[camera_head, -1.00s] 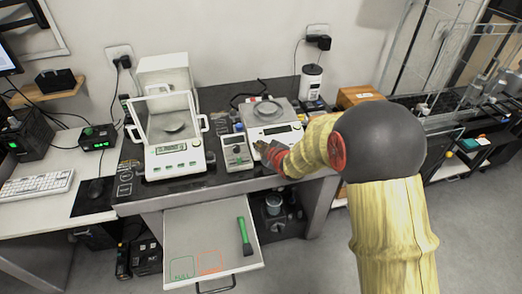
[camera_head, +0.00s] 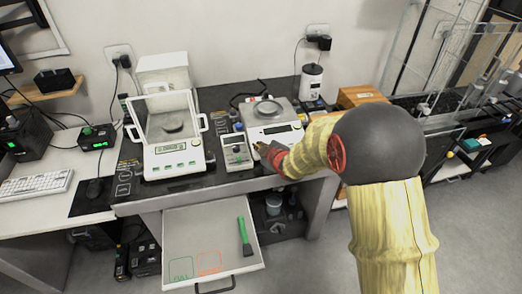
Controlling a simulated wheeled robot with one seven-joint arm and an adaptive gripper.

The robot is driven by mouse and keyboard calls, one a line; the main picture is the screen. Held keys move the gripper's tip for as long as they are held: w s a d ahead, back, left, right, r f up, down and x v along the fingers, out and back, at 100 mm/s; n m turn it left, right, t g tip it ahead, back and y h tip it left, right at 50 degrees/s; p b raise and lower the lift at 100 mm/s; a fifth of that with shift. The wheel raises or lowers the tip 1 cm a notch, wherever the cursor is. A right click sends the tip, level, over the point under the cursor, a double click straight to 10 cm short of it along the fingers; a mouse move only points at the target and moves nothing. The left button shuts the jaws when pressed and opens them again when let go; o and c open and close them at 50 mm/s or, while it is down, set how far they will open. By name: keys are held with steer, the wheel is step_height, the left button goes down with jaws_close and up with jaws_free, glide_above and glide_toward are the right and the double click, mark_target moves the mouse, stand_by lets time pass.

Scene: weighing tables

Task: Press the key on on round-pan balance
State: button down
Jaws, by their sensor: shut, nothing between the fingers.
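The round-pan balance (camera_head: 278,129) stands on the dark weighing table, to the right of a small grey device. My gripper (camera_head: 258,147) is shut and empty at the balance's lower front left corner. The front keys there are small and partly hidden by my gripper and arm. I cannot tell whether the fingertips touch a key.
A balance with a glass draft shield (camera_head: 173,140) stands at the left. The small grey device (camera_head: 236,152) is close beside my gripper. Below, an open drawer (camera_head: 190,225) holds a green-handled tool (camera_head: 245,236). A white canister (camera_head: 311,82) and wooden box (camera_head: 359,96) stand behind right.

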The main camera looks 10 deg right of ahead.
steer(key=shift+f, duration=0.25)
steer(key=shift+r, duration=0.2)
stand_by(0.4)
steer(key=shift+s+r, duration=0.2)
steer(key=shift+r, duration=0.4)
steer(key=shift+r+p, duration=0.1)
steer(key=shift+p, duration=0.2)
steer(key=r+p, duration=0.1)
steer(key=r, duration=0.1)
steer(key=s+r+p, duration=0.1)
steer(key=r, duration=0.1)
steer(key=shift+s+r+p, duration=0.2)
steer(key=shift+r+p, duration=0.1)
steer(key=shift+p, duration=0.1)
stand_by(0.4)
